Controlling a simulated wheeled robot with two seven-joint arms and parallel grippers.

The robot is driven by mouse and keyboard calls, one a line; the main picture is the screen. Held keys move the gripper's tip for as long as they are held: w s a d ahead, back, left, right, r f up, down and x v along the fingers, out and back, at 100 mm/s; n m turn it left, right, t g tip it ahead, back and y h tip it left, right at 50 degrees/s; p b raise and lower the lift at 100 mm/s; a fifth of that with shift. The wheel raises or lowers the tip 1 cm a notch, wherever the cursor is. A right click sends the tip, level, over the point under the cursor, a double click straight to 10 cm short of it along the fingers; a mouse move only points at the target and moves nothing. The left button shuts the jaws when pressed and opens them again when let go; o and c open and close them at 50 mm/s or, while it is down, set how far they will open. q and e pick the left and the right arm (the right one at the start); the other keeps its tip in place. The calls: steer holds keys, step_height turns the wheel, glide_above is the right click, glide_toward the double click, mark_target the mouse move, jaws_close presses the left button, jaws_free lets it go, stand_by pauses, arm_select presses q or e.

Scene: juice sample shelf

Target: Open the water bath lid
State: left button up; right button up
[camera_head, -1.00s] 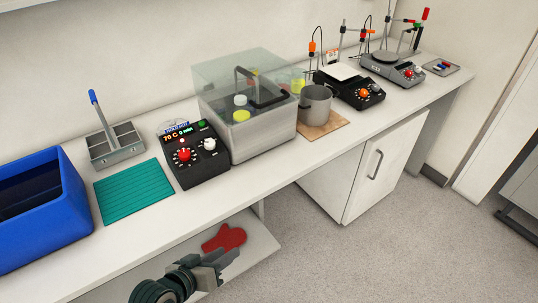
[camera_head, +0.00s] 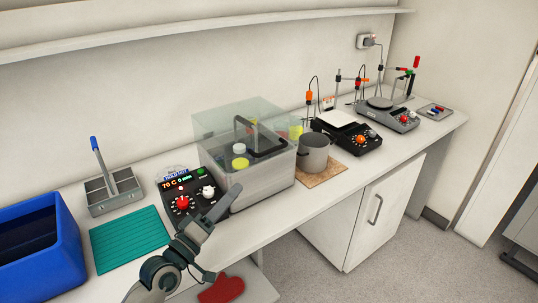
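The water bath (camera_head: 262,187) stands on the bench, a grey tank with a see-through lid (camera_head: 218,122) carrying a dark handle (camera_head: 258,143). My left gripper (camera_head: 226,203) is in front of the control box and the tank's lower left, apart from the handle. Its fingers are seen nearly edge-on, so I cannot tell whether they are open. My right gripper is out of view.
A steel pot (camera_head: 314,153) stands on a cork mat (camera_head: 322,176) right of the bath. A blue bin (camera_head: 68,238), a teal mat (camera_head: 130,239) and a grey rack (camera_head: 112,196) are at the left. A red mitt (camera_head: 222,289) lies on the lower shelf.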

arm_select(q)
steer(key=p, duration=0.4)
glide_toward(269, 152)
steer(key=x, duration=0.9)
steer(key=shift+w+d+f, duration=0.25)
steer(key=shift+w+d, duration=0.05)
steer(key=shift+w, duration=0.1)
jaws_close()
